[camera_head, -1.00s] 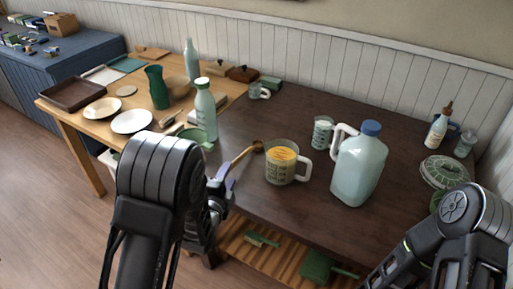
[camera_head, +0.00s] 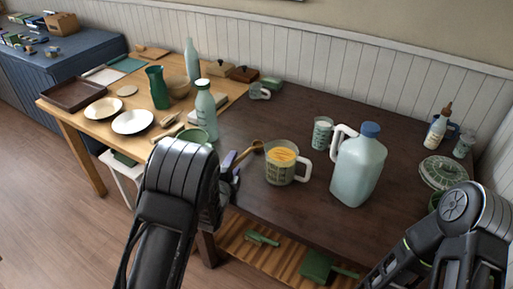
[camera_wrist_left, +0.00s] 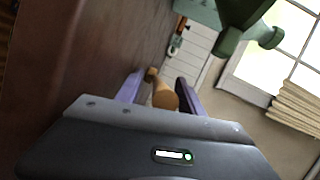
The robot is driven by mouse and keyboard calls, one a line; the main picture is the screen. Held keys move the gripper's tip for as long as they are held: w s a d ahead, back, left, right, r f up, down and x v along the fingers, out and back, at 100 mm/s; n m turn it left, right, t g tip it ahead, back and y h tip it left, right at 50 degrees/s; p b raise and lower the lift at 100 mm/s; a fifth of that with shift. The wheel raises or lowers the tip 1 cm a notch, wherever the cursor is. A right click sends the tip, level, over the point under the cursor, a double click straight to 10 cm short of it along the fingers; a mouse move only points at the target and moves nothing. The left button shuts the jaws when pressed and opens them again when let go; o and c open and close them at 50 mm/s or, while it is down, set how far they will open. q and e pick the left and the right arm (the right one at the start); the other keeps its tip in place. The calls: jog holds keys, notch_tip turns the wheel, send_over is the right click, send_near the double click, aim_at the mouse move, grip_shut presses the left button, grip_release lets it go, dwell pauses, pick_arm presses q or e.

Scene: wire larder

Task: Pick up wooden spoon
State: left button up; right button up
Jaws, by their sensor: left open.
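The wooden spoon (camera_head: 251,148) lies at the left front part of the dark table, beside a glass mug of yellow content. Its bowl end shows; the handle runs down-left toward my left gripper (camera_head: 230,164), which partly hides it. In the left wrist view, the spoon (camera_wrist_left: 164,96) is between the two purple fingers of my open left gripper (camera_wrist_left: 159,90), with gaps at the sides. I cannot tell whether a finger touches it. My right arm shows at the lower right of the head view, but its gripper is not in view.
The glass mug (camera_head: 281,163) stands close to the spoon's right. A large blue-capped jug (camera_head: 358,168) is further right. A green-white bottle (camera_head: 205,110) and a green bowl (camera_head: 193,136) stand behind my left arm. The dark table's middle back (camera_head: 290,110) is clear.

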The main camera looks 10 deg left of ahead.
pick_arm(q)
jog(key=shift+c, duration=0.5)
grip_shut()
dwell(0.3)
dwell(0.9)
